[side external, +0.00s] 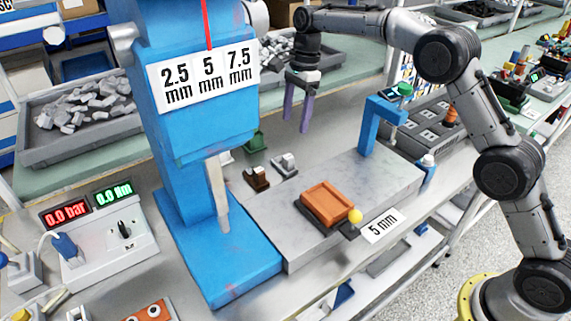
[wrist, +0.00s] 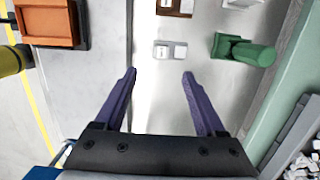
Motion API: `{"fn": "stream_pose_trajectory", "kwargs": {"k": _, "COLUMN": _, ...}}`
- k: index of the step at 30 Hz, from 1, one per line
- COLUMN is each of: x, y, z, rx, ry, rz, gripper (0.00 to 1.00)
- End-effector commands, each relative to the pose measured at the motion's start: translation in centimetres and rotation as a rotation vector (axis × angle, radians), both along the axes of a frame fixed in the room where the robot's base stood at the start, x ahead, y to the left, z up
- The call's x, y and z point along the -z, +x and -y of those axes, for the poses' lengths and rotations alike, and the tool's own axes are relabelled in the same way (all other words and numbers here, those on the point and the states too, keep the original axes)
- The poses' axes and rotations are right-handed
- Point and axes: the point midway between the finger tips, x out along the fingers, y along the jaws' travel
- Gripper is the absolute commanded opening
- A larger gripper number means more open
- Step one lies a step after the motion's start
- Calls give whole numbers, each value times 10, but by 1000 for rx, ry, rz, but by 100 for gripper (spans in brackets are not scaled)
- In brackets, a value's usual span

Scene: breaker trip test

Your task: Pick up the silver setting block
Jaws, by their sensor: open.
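The silver setting block (side external: 284,164) sits on the bench between the blue press and the grey slab. In the wrist view the silver block (wrist: 170,50) lies flat just beyond my fingertips, close to the line between them. My gripper (side external: 296,122) is open and empty, with its purple fingers pointing down above the bench, higher than the block. The open fingers also show in the wrist view (wrist: 159,74), with nothing between them.
A brown block (side external: 257,178) and a green block (side external: 254,140) stand near the silver one. The blue press (side external: 205,130) rises at left. An orange tray (side external: 327,204) lies on the grey slab (side external: 375,180). A blue post (side external: 372,125) stands at the slab's far end.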

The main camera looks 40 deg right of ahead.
Motion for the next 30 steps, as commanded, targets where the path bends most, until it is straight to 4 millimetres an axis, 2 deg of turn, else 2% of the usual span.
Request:
{"fn": "stream_pose_trajectory", "kwargs": {"k": 3, "x": 24, "y": -1, "z": -4, "rx": -1, "ry": 0, "rz": -4, "gripper": 72}}
{"fn": "stream_pose_trajectory", "kwargs": {"k": 9, "x": 56, "y": -1, "z": -8, "rx": -1, "ry": 0, "rz": -2, "gripper": 72}}
{"fn": "stream_pose_trajectory", "kwargs": {"k": 17, "x": 74, "y": 0, "z": -11, "rx": -1, "ry": 0, "rz": -2, "gripper": 72}}
{"fn": "stream_pose_trajectory", "kwargs": {"k": 24, "x": 107, "y": 2, "z": -15, "rx": -1, "ry": 1, "rz": -2, "gripper": 72}}
{"fn": "stream_pose_trajectory", "kwargs": {"k": 30, "x": 118, "y": 2, "z": -17, "rx": -2, "ry": 2, "rz": 2, "gripper": 72}}
